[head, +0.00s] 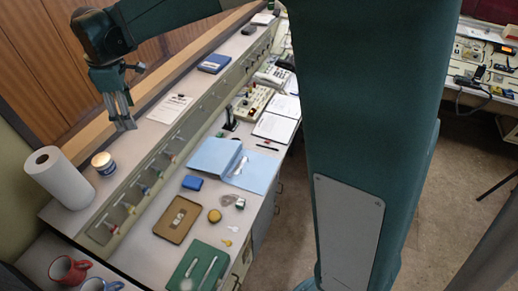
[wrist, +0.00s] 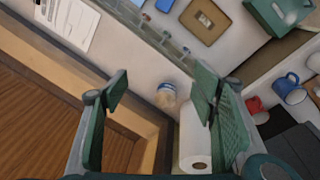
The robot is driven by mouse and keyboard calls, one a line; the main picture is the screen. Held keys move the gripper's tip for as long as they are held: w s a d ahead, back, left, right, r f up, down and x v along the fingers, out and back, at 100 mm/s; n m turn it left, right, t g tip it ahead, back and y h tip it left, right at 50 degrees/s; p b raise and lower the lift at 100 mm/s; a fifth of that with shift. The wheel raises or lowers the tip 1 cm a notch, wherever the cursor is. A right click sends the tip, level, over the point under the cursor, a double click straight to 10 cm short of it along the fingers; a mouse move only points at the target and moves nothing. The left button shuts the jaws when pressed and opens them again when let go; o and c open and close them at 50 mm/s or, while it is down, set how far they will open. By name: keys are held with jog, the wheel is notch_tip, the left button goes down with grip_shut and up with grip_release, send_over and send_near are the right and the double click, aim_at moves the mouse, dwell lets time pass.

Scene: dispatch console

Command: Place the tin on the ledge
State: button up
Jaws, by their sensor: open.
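A small round white container (head: 103,163) with a blue band and a tan top, which looks like the tin, stands upright on the raised ledge (head: 150,140) at the left of the head view. A small yellow round item (head: 214,215) lies on the lower desk.
A white paper roll (head: 60,178) stands close beside the container. A printed sheet (head: 170,108) lies farther along the ledge. Below are a brown tray (head: 164,231), a green tray (head: 183,265), a blue folder (head: 255,177), and mugs (head: 68,271). A wooden wall borders the ledge.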

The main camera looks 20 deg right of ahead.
jog(key=s+d+r+m+t, duration=0.1)
jog(key=s+d+r+m, duration=0.25)
jog(key=s+d, duration=0.55)
jog(key=s+d+r+m+t, duration=0.2)
jog(key=s+d+m, duration=0.3)
jog(key=d, duration=0.9)
jog(key=s+d+f+m+t, duration=0.1)
jog(key=s+d+f+m, duration=0.2)
jog(key=s+d, duration=0.3)
jog(key=s+d+f+m+t, duration=0.1)
jog(key=s+d+f+m, duration=0.2)
jog(key=s+d, duration=0.4)
jog(key=s+m, duration=0.1)
jog(key=s, duration=0.3)
jog(key=shift+s+d+m+t+h, duration=0.2)
jog(key=shift+s+m+t+h, duration=0.1)
jog(key=shift+m+h, duration=0.1)
